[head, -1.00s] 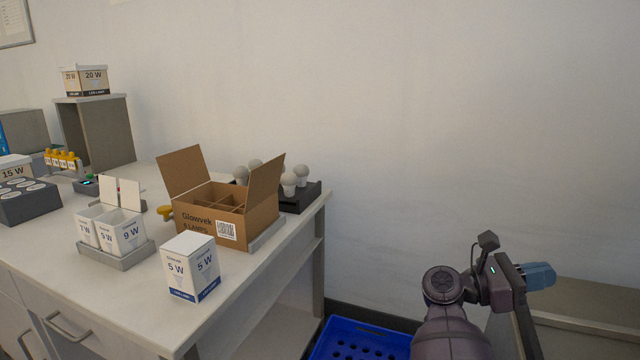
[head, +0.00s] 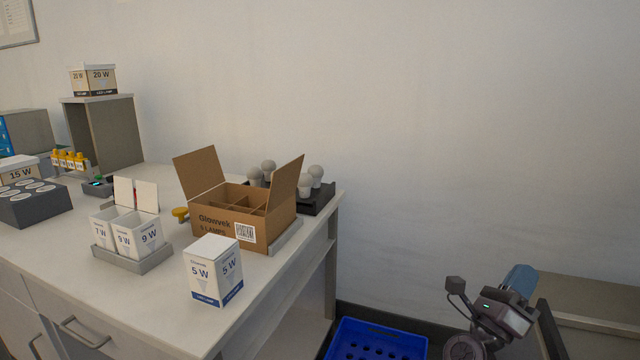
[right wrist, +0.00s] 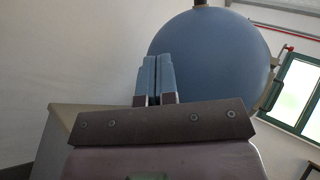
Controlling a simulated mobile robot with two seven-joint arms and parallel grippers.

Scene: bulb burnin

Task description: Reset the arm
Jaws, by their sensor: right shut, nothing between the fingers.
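My right gripper (head: 519,280) is at the lower right of the head view, clear of the bench and out to its right. It also shows in the right wrist view (right wrist: 156,78), where its two blue fingers lie side by side, closed with nothing between them. A large blue-grey rounded shape (right wrist: 212,58) fills the space beyond the fingers there; I cannot tell what it is. My left gripper is not in view.
The bench (head: 168,317) holds an open Glowvek carton (head: 213,229), a closed 5 W box (head: 213,272), a grey tray (head: 130,263) of small boxes and a dark rack (head: 318,203) of bulbs. A blue crate (head: 376,328) stands low by the wall. A grey shelf (head: 590,290) is at the right.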

